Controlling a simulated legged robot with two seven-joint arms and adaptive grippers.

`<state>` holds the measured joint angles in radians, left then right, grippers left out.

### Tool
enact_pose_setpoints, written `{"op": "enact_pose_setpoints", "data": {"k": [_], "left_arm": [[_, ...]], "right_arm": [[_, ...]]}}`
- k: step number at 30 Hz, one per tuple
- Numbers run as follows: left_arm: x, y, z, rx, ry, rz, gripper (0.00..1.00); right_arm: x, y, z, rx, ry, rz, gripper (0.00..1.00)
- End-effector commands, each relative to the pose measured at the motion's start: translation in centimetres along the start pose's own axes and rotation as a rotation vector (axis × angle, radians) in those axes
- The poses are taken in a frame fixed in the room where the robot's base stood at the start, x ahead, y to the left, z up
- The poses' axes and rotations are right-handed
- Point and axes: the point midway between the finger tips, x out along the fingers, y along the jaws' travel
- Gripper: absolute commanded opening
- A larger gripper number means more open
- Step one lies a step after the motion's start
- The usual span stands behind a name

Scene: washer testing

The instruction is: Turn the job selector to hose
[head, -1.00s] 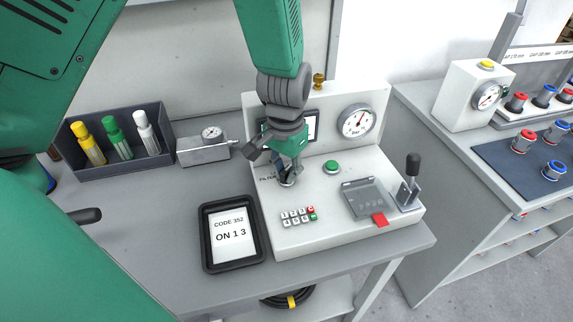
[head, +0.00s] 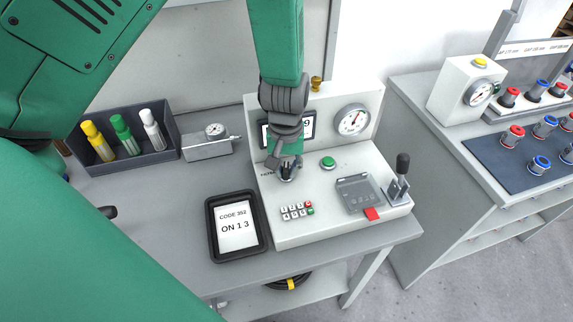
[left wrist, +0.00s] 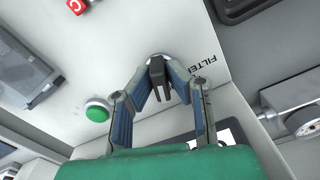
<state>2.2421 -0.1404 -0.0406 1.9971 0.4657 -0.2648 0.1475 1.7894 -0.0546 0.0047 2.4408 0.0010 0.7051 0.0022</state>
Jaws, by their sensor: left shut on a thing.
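The job selector is a small dark knob on a pale round base on the white test panel (head: 330,215). In the left wrist view the dark knob (left wrist: 158,82) sits between the finger ends, beside the printed word "FILTER". My left gripper (head: 287,172) comes down from above and is shut on the knob. In the left wrist view my left gripper (left wrist: 159,76) has a finger on each side of it. My right gripper is not in view.
The panel carries a green button (head: 327,162), a keypad (head: 297,211), a gauge (head: 351,120), a grey flap (head: 358,193) and a black-handled lever (head: 400,178). A black-framed card (head: 237,228) reads "CODE 352 ON 1 3". Bottles stand in a dark bin (head: 155,155).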

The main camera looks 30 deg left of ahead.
Motion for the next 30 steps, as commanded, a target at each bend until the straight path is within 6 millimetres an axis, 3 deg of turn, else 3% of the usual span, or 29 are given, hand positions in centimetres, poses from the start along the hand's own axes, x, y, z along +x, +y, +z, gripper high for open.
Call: {"op": "enact_pose_setpoints", "data": {"k": [1, 10, 12, 13, 23, 30], "left_arm": [[0.4, -0.1, 0.7, 0.0, -0.018, -0.005, 0.0], [0.4, -0.1, 0.7, 0.0, -0.019, -0.005, 0.0], [0.4, -0.1, 0.7, 0.0, -0.018, -0.005, 0.3], [0.4, -0.1, 0.7, 0.0, -0.017, -0.005, 0.32], [-0.1, 0.0, 0.2, -0.001, -0.006, -0.001, 0.32], [-3.6, 0.0, 0.1, -0.001, -0.001, 0.0, 0.32]], "right_arm": [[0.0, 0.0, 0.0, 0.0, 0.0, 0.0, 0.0], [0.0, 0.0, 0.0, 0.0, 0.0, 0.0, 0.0], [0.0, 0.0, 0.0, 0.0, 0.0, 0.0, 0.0], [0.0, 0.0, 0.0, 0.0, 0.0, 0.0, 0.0], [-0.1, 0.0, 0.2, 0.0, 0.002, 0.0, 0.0], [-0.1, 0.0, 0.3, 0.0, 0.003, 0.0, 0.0]]}}
